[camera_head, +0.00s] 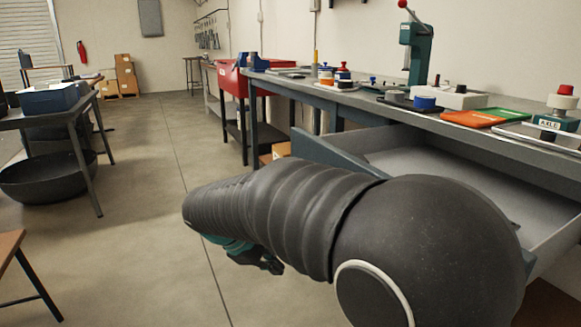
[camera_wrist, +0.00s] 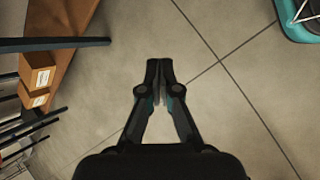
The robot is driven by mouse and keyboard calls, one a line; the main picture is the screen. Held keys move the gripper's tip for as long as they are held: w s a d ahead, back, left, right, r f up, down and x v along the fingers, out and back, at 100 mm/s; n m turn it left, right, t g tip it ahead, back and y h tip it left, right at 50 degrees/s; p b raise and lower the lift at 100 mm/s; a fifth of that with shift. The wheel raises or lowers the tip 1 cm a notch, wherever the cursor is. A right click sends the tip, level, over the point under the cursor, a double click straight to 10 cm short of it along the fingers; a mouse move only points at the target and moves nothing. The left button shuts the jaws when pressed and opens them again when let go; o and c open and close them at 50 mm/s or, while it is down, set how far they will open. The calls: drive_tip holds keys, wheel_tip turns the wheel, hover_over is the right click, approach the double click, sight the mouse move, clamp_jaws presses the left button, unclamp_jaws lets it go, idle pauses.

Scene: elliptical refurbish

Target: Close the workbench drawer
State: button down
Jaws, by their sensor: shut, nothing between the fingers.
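The workbench drawer (camera_head: 400,156) is pulled out from under the workbench (camera_head: 375,104) at the right of the head view. Its light grey inside shows, and my arm hides much of its front. My gripper (camera_wrist: 160,68) is shut and empty in the wrist view, above bare floor. In the head view only a small part of it (camera_head: 258,262) shows below my arm, to the left of the drawer and apart from it as far as I can see. The wrist view does not clearly show the drawer.
The benchtop holds a green press (camera_head: 416,45), an orange folder (camera_head: 472,118) and several small parts. A red cabinet (camera_head: 228,82) stands farther back. At left are a table (camera_head: 85,108) and a black tub (camera_head: 48,178). The floor (camera_head: 140,150) between is clear. Cardboard boxes (camera_wrist: 38,70) sit on a shelf.

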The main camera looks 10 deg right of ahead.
drive_tip(key=w+a+r+n+t+h, duration=0.1)
drive_tip(key=w+a+r+n+h, duration=0.15)
drive_tip(key=w, duration=0.25)
drive_tip(key=w+a+r+n+t+h, duration=0.2)
drive_tip(key=w+a+n+h, duration=0.1)
drive_tip(key=w, duration=0.2)
wheel_tip(320, 180, up, 12)
drive_tip(key=w+a+n+h, duration=0.1)
drive_tip(key=n+h, duration=0.2)
drive_tip(key=h, duration=0.3)
drive_tip(key=b+x, duration=0.3)
drive_tip(key=x, duration=1.1)
drive_tip(key=shift+d+f+n+y, duration=0.1)
drive_tip(key=shift+n+y, duration=0.15)
